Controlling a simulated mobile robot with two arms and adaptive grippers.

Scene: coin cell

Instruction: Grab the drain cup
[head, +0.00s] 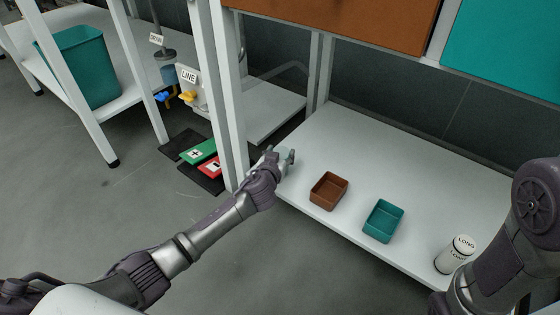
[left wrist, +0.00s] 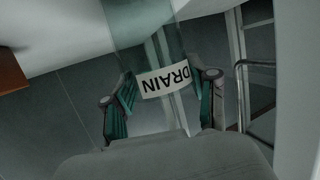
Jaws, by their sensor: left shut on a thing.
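The drain cup (left wrist: 146,38) is a clear, pale teal vessel in the left wrist view. It has a white label reading DRAIN, which appears upside down there. My left gripper (left wrist: 166,88) is shut on it, with one finger on each side of the label. In the head view my left gripper (head: 286,158) is above the left end of the white bench, and the cup is too small and faint to make out there. My right arm is at the right edge of the head view, and its gripper is out of frame.
The white bench (head: 345,130) carries a brown tray (head: 329,190), a teal tray (head: 383,221) and a white LONG canister (head: 455,254). A white post (head: 213,90) stands left of my left gripper. Beyond it are DRAIN (head: 156,39) and LINE (head: 189,76) signs and a teal bin (head: 80,65).

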